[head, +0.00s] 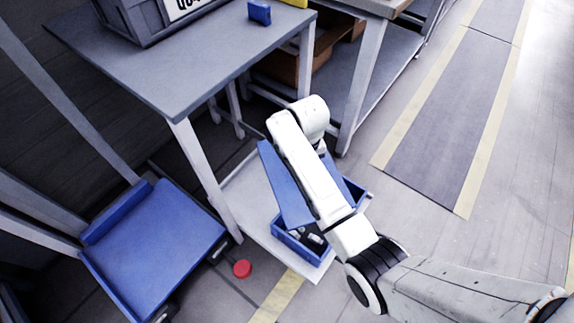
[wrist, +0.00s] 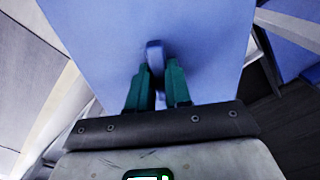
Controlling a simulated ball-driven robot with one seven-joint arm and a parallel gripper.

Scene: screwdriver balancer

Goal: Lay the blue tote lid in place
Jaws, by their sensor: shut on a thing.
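The blue tote lid (head: 284,184) is a flat panel, tilted above the blue tote (head: 290,244). In the wrist view the lid (wrist: 100,40) fills much of the upper picture, with a small upright blue handle (wrist: 155,55) on its face. My gripper (wrist: 155,77) has green fingers shut on that handle. In the head view my white arm hides the gripper and part of the lid. The tote is open and holds small dark and light things that I cannot make out. It stands on a low white platform (head: 247,195).
A grey table (head: 190,60) bearing a grey bin (head: 155,22) and a small blue block (head: 260,13) stands just behind. A blue cart (head: 155,250) is at the left, and a red round object (head: 242,268) is on the floor nearby. Open floor lies at the right.

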